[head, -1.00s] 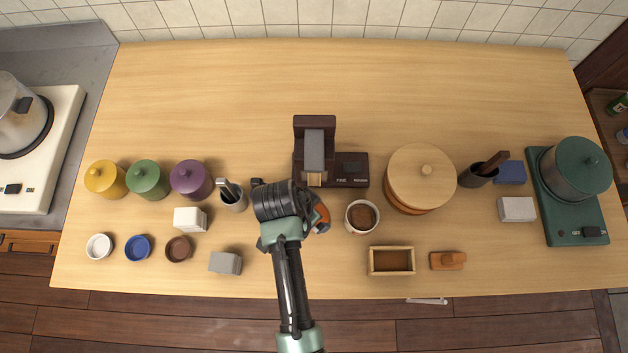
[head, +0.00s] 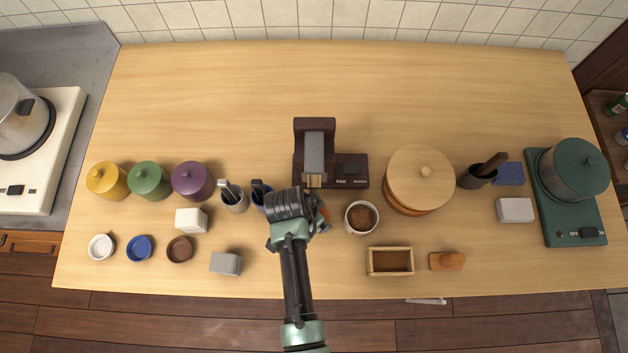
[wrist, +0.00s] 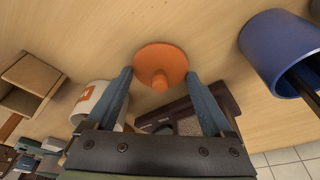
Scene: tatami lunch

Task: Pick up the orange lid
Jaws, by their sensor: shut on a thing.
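The orange lid (wrist: 161,60) is a round disc with a small knob, seen between my fingertips in the wrist view. My gripper (wrist: 160,75) is shut on the lid, one blue-grey finger at each side. In the head view my arm and wrist hide most of the gripper, and only a small orange part of the lid (head: 324,213) shows at its right. I cannot tell how high the lid is above the table.
A blue cup with a dark tool (wrist: 275,50) stands close to my gripper. A white cup with brown contents (head: 351,227) is to the right, and a dark machine (head: 301,165) stands behind. The table's back strip (head: 220,85) is clear.

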